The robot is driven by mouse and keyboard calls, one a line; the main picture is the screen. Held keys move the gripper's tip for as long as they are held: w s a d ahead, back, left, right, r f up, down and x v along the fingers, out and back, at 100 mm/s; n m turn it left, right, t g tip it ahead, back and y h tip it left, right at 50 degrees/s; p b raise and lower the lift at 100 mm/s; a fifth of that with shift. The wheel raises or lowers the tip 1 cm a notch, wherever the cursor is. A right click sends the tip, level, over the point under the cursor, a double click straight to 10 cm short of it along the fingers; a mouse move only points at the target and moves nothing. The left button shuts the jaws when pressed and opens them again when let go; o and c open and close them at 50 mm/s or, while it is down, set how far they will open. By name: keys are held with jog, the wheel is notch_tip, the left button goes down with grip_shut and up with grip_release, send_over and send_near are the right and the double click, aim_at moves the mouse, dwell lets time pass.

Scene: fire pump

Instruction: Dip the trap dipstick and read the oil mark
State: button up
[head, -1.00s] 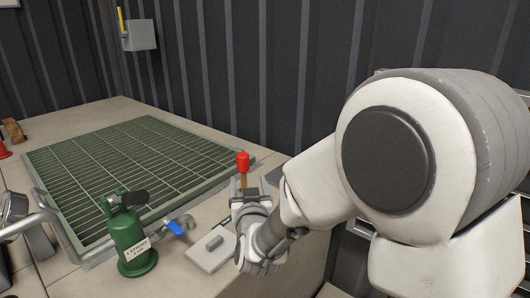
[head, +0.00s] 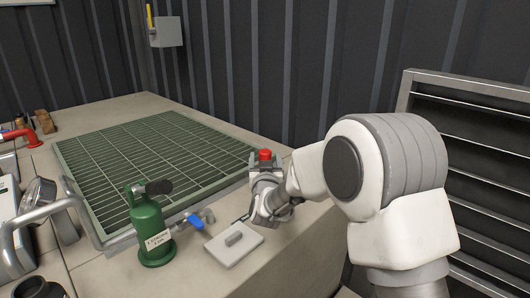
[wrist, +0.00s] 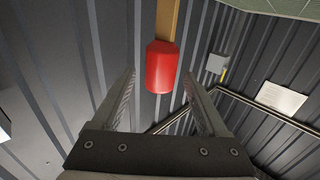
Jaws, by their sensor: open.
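The dipstick has a red cap (head: 265,154) and shows just above my gripper (head: 266,172), near the right corner of the grate. The wrist view shows the red cap (wrist: 161,67) with a flat tan-brown strip (wrist: 167,20) running from it out of the top edge. My gripper (wrist: 158,78) is open, with one finger on each side of the cap's line. Dark gaps show between cap and fingers, so I see no contact. The dipstick's lower part and any oil mark are hidden.
A green oil can (head: 148,235) with a blue-handled valve (head: 194,221) beside it stands in front of the green grate (head: 150,160). A pale plate with a raised block (head: 234,246) lies on the bench near my arm. A dark ribbed wall (head: 240,70) rises behind.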

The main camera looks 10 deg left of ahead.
jog(key=shift+x, duration=2.45)
grip_shut()
